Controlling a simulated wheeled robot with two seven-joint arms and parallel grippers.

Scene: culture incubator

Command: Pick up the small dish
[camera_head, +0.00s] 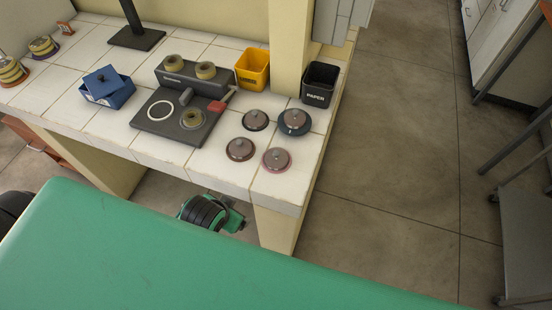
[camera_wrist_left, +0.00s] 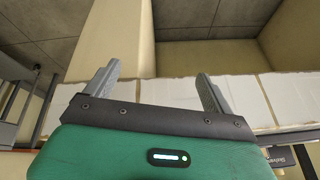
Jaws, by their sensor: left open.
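Several round lidded dishes with knobs stand on the white tiled table at its right end in the head view. One is on a dark blue base (camera_head: 295,121), one on a dark base (camera_head: 255,120), one reddish-brown (camera_head: 240,149), and one pinkish (camera_head: 276,160) near the front edge. I cannot tell which one is the small dish. My left gripper (camera_wrist_left: 158,84) is open and empty in the left wrist view, with its fingers spread before a pale tiled surface and a cream wall. No dish shows between them. My right gripper is in neither view.
A yellow bin (camera_head: 252,69) and a black paper bin (camera_head: 319,84) stand behind the dishes. A dark device (camera_head: 150,124) with a ring and rolls lies left of them, and a blue box (camera_head: 107,87) farther left. A cream pillar (camera_head: 290,45) rises behind. Open floor lies right.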

